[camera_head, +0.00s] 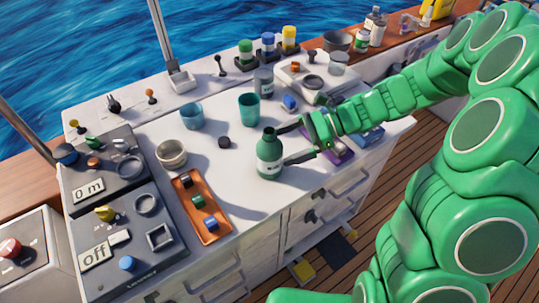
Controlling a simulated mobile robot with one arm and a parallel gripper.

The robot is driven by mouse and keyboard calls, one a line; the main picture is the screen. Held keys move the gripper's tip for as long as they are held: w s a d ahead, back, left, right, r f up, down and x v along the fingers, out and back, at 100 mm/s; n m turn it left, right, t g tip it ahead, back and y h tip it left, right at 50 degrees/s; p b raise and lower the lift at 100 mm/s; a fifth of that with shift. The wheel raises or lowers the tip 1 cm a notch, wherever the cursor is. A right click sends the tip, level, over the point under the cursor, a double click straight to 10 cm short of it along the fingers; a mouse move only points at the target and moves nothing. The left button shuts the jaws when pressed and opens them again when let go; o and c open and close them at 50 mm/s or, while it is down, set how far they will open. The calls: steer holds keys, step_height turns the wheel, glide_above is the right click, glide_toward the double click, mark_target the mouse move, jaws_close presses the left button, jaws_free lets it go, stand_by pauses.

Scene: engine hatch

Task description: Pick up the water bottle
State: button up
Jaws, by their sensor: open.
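A dark green water bottle (269,157) with a pale label stands upright on the white counter, near its front edge. My gripper (283,146) comes in from the right at the bottle's side. Its jaws are open, with one finger reaching behind the bottle's neck and the other beside its right side at body height. Whether a finger touches the bottle, I cannot tell.
A teal cup (249,109) and a blue cup (191,116) stand behind the bottle. An orange tray (218,237) with small coloured parts lies to its left, near a grey bowl (172,155). A purple item lies under my gripper. Control panels (120,255) fill the left end.

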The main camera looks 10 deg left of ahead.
mark_target(264, 152)
steer(key=shift+x, duration=0.9)
steer(key=shift+w+x, duration=0.2)
steer(key=shift+x, duration=1.1)
steer(key=shift+w+x, duration=0.15)
steer(key=shift+x, duration=1.2)
steer(key=shift+f, duration=0.15)
steer(key=shift+c, duration=0.2)
steer(key=c, duration=1.2)
